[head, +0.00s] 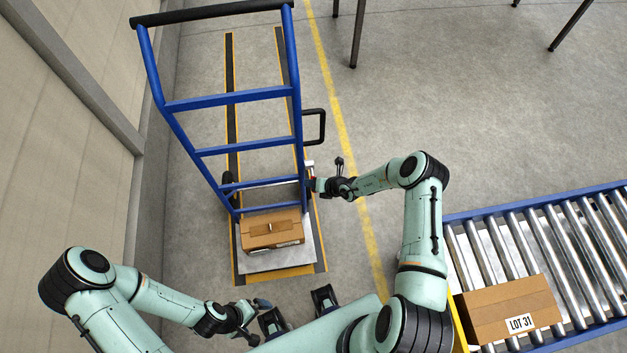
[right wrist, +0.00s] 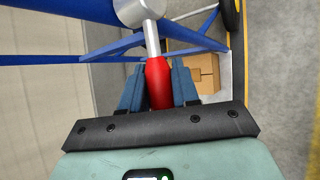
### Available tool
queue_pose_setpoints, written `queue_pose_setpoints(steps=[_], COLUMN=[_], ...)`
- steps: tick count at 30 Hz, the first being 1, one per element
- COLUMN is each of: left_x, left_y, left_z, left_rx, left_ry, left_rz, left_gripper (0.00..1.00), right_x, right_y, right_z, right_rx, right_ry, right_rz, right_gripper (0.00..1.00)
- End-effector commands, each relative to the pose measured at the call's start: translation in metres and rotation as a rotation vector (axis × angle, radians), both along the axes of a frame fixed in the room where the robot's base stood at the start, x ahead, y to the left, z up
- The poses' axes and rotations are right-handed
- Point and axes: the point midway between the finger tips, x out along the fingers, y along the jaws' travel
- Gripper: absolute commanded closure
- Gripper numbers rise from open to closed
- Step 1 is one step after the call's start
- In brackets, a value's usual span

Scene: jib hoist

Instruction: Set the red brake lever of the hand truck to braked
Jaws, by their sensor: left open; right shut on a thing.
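The blue hand truck (head: 231,97) stands upright on the floor, with a cardboard box (head: 272,230) on its grey toe plate (head: 303,253). The red brake lever (right wrist: 159,83) shows in the right wrist view, on a metal rod fixed to a grey round hub (right wrist: 138,11). My right gripper (right wrist: 160,85) is shut on the red lever, one blue finger at each side. In the head view my right gripper (head: 318,185) is at the truck's right side, and the lever is mostly hidden there. My left gripper (head: 258,319) is open and empty, low in front of the truck.
A roller conveyor (head: 480,262) with a box labelled LOT 31 (head: 507,309) stands at the right. A wall (head: 60,130) runs along the left. Yellow-edged dark strips (head: 230,80) and a yellow line (head: 345,122) mark the floor. Open floor lies right of the truck.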

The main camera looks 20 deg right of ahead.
Motion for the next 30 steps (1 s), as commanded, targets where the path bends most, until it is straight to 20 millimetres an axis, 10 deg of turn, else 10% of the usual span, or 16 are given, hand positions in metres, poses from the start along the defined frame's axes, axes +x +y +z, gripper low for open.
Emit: queue_pose_setpoints(steps=[26, 27, 30], left_x=[0.0047, 0.0047, 0.0047], left_y=[0.0001, 0.0001, 0.0001], left_z=[0.009, 0.009, 0.009], left_rx=[0.001, 0.001, 0.001], left_ry=[-0.005, -0.005, -0.005], left_rz=[0.001, 0.001, 0.001], left_gripper=[0.0, 0.0, 0.0], right_x=[-0.0017, -0.0017, -0.0014], right_y=[0.0004, 0.0004, 0.0003], right_z=[0.0097, 0.0097, 0.0099], right_rx=[0.037, 0.037, 0.037], right_ry=[0.139, 0.139, 0.138], right_rz=[0.0, 0.0, 0.0], right_gripper=[1.0, 0.6, 0.5])
